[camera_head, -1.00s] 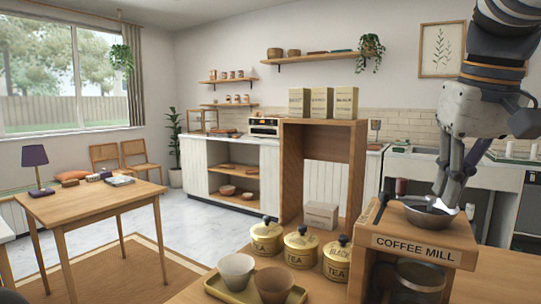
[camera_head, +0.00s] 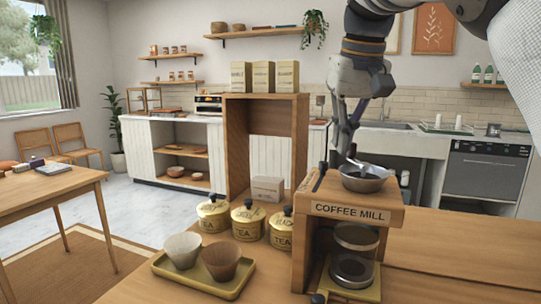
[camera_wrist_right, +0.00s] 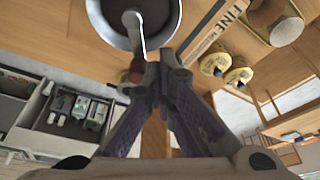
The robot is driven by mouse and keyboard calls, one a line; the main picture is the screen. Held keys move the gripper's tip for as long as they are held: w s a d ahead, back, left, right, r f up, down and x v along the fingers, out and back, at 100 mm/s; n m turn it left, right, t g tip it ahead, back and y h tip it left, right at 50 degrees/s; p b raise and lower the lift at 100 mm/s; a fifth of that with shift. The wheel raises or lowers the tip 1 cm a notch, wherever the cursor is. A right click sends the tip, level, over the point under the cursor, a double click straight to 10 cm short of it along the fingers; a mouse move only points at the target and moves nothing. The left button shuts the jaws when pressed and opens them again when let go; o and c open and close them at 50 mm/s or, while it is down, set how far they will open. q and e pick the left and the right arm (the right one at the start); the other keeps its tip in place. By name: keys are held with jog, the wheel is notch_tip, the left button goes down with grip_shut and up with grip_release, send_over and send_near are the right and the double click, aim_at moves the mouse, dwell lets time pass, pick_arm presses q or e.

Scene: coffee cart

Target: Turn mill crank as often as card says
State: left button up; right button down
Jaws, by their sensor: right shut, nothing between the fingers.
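The coffee mill (camera_head: 352,211) is a wooden box with a metal bowl (camera_head: 364,180) on top and a glass jar below. My right gripper (camera_head: 346,152) is above the mill's back edge, behind the bowl, pointing down. In the right wrist view the silver crank arm (camera_wrist_right: 134,28) runs from the bowl to a red-brown knob (camera_wrist_right: 137,72). The fingertips (camera_wrist_right: 163,66) are closed together just right of the knob, with nothing between them; I cannot tell whether they touch it. No readable turn-count card shows. My left gripper is out of view.
Yellow tea canisters (camera_head: 248,219) and a tray (camera_head: 215,284) with two cups stand left of the mill. A wooden shelf unit (camera_head: 237,140) rises behind them. The counter right of the mill (camera_head: 450,255) is clear.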

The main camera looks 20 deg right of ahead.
jog(key=shift+w+d, duration=0.3)
jog(key=shift+d, duration=0.25)
jog(key=shift+s, duration=0.1)
jog(key=shift+d, duration=0.85)
jog(key=shift+s+d, duration=0.45)
jog(key=shift+d, duration=0.35)
